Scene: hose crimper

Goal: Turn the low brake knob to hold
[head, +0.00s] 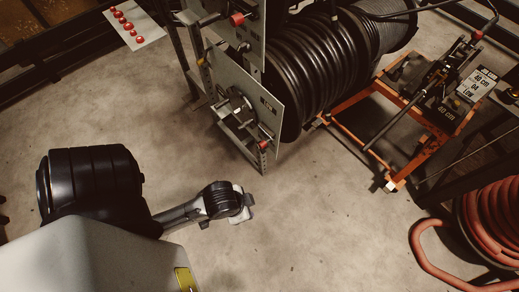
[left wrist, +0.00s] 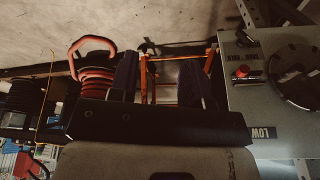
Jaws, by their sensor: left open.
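The low panel is the grey plate (head: 262,118) on the lower front of the hose reel rack. It carries a red knob (head: 263,145) near its lower corner and a round hub. In the left wrist view the plate (left wrist: 242,105) is at the right, marked LOW, with the red brake knob (left wrist: 267,73) beside two small labels too blurred to read surely. My left gripper (head: 246,207) is over open floor, below and apart from the panel in the head view. Its fingers (left wrist: 158,78) are spread and empty. My right gripper is not in view.
An upper panel has another red knob (head: 237,19). Black hose reels (head: 315,80) stand behind. An orange-framed cart (head: 345,135) with a lever is to the right, and a coiled red hose (head: 490,225) at lower right. Floor around my left gripper is clear.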

